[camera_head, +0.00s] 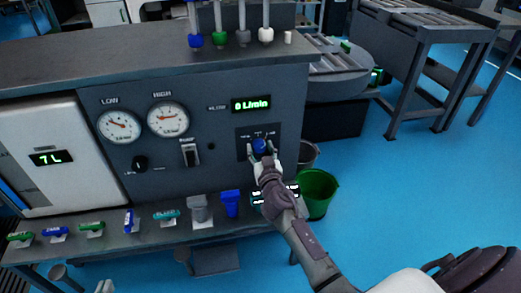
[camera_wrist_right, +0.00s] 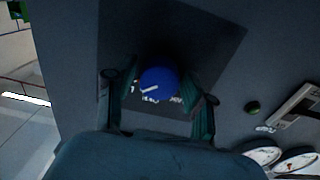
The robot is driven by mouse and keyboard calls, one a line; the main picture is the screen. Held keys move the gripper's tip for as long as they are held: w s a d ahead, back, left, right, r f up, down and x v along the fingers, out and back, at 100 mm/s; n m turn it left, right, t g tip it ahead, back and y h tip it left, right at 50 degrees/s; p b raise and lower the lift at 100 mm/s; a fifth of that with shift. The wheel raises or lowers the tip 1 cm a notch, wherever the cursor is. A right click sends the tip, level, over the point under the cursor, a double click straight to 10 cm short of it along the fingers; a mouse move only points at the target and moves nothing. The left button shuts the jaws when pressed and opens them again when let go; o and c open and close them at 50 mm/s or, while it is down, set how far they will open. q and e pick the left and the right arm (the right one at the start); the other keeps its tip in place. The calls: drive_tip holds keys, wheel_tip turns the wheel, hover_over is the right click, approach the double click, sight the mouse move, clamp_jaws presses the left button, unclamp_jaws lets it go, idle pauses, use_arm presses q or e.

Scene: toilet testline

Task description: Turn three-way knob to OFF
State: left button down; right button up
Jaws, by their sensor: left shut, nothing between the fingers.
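The three-way knob (camera_head: 259,146) is round and blue, on a dark square plate at the right end of the panel. Small white labels, too small to read, sit above it in the head view. In the right wrist view the knob (camera_wrist_right: 158,82) shows a short white mark at its lower left. My right gripper (camera_head: 262,153) is at the knob, with one finger on each side. In the right wrist view the fingers of my right gripper (camera_wrist_right: 160,100) are spread, with visible gaps between them and the knob. I do not see my left gripper.
The panel (camera_head: 215,150) has two round gauges (camera_head: 143,122), a green flow display (camera_head: 251,104) and a rocker switch (camera_head: 190,153). Several coloured valves lie on the ledge (camera_head: 150,238) below. A green bucket (camera_head: 317,190) stands right of my right forearm. Blue floor is clear further right.

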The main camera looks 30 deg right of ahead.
drive_tip(key=c, duration=0.7)
drive_tip(key=shift+n, duration=0.3)
drive_tip(key=n, duration=0.4)
drive_tip(key=shift+n, duration=2.1)
use_arm(q)
drive_tip(key=shift+s+f, duration=0.1)
drive_tip(key=shift+f, duration=0.05)
use_arm(e)
drive_tip(key=shift+n, duration=0.6)
